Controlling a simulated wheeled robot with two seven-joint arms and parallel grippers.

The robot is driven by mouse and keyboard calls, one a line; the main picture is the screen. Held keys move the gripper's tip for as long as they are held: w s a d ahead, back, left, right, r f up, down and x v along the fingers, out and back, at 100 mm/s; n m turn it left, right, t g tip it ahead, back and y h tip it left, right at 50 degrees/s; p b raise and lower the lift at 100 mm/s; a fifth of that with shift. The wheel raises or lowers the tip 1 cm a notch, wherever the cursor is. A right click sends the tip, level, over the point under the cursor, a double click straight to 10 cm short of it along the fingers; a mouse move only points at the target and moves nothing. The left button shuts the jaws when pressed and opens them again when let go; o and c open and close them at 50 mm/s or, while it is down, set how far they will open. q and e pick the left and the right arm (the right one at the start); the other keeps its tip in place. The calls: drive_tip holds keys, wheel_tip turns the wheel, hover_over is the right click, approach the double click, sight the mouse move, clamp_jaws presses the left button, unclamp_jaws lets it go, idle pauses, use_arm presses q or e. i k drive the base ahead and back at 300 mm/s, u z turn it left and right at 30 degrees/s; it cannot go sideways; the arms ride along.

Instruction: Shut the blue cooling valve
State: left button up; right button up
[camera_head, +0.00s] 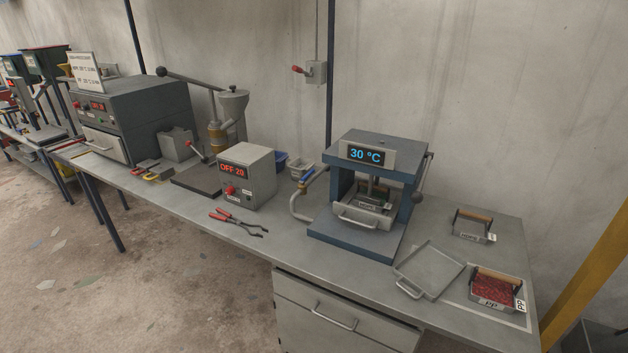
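The blue cooling valve (306,180) is a small blue handle with a yellowish body on a grey pipe (294,207). The pipe curves up from the bench top beside the left side of the blue press (363,247). The handle is small here, and I cannot tell its exact angle or whether it is open or shut. The press display (365,154) reads 30 °C. A tray with a handle (368,215) sits inside the press. Neither of my grippers is in view.
The grey control box (247,177) reading "OFF 20" stands left of the valve. Red-handled tongs (238,222) lie in front of it. An empty tray (430,268) and a tray of red granules (495,291) are at right.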

sight(302, 181)
drive_tip(key=u, duration=0.55)
drive_tip(key=i, duration=1.25)
drive_tip(key=u, duration=0.05)
